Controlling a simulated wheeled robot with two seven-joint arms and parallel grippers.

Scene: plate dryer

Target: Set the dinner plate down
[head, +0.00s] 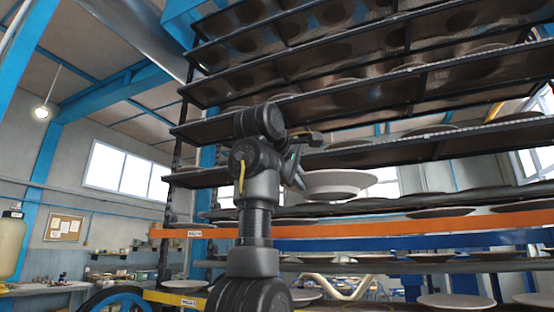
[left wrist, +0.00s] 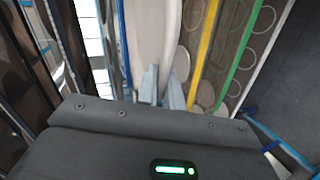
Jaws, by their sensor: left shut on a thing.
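The dinner plate (head: 337,184) is a wide off-white plate, held roughly level in front of the rack in the head view. My left gripper (head: 299,172) is shut on the plate's left rim. In the left wrist view the plate (left wrist: 155,40) rises from between the fingertips of my left gripper (left wrist: 161,92). The dark mesh shelves of the tall rack (head: 300,165) run behind and above the plate. I cannot tell the gap between the plate and the nearest shelf. My right gripper is not in view.
Several other plates stand on the shelves, such as one on the lower right (head: 456,301). An orange beam (head: 380,227) crosses the rack below the held plate. A blue wheel (head: 116,300) is at the lower left, and a workbench (head: 45,288) stands farther back.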

